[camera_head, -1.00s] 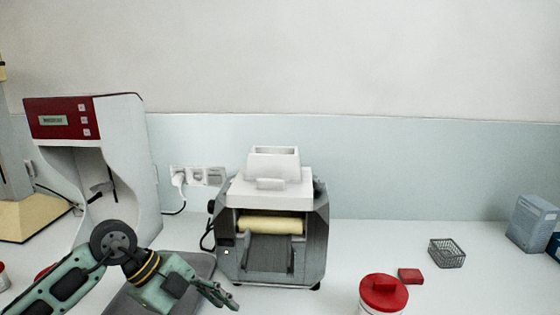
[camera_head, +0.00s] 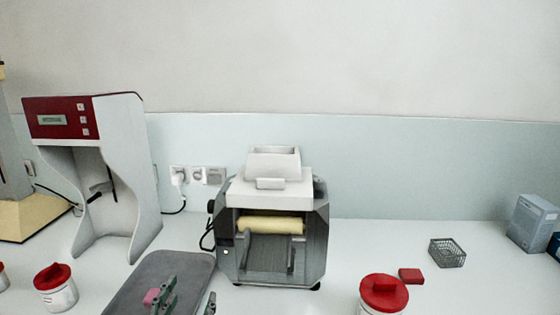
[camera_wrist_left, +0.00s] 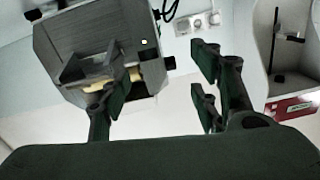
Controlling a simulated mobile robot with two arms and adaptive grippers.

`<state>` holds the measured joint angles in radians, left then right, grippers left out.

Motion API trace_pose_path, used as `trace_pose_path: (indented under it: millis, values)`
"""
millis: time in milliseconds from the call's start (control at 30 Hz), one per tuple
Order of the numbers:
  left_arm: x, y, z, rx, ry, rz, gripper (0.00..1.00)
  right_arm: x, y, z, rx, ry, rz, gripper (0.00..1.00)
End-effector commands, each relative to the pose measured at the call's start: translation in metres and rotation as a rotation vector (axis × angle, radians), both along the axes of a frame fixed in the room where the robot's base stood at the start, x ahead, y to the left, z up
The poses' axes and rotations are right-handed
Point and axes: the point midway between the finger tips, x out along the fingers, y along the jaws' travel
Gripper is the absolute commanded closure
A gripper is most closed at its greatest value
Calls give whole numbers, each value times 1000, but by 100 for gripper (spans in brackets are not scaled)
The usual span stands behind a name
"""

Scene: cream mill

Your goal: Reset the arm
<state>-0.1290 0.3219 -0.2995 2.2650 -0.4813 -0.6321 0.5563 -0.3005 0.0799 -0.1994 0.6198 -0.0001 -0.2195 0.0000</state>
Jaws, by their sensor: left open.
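My left gripper (camera_head: 188,299) shows at the bottom edge of the head view, over the grey tray (camera_head: 180,262). Only its dark green fingers are in the picture; they are apart. In the left wrist view the gripper (camera_wrist_left: 160,75) is open with nothing between its fingers. That view is upside down and shows the grey mill (camera_wrist_left: 80,35) beyond the fingers. A small pink thing (camera_head: 152,296) shows beside the left finger, over the tray; its shape is partly hidden. My right gripper is in neither view.
The mill (camera_head: 270,225) stands behind the tray. A white and red machine (camera_head: 145,180) stands at left. Red-lidded jars (camera_head: 58,297) (camera_head: 384,296), a red block (camera_head: 411,275), a wire basket (camera_head: 447,254) and a grey box (camera_head: 532,222) are on the white counter.

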Motion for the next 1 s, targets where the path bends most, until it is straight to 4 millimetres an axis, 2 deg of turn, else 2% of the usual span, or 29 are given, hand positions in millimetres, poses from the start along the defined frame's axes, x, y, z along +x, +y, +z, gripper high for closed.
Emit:
trace_pose_path:
  millis: [33, 100, 200, 300, 400, 500, 667, 867, 1000]
  values:
    - [-17, 12, -36, -9, 134, 53, 43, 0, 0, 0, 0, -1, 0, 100]
    - [-43, 26, -80, -3, 314, 103, 43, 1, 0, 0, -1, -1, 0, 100]
    - [-89, 35, -134, 9, 557, 133, 43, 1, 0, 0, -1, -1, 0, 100]
    - [-134, 36, -172, 22, 753, 127, 43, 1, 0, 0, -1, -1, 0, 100]
    - [-176, 34, -197, 34, 914, 103, 43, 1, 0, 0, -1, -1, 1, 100]
    - [-214, 30, -214, 44, 1051, 70, 43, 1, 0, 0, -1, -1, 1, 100]
    - [-273, 22, -231, 55, 1245, 0, 43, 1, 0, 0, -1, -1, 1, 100]
    - [-257, 20, -286, 62, 1260, 1, 43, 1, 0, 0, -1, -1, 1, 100]
    - [-254, 19, -331, 64, 1280, -1, 43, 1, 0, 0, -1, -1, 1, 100]
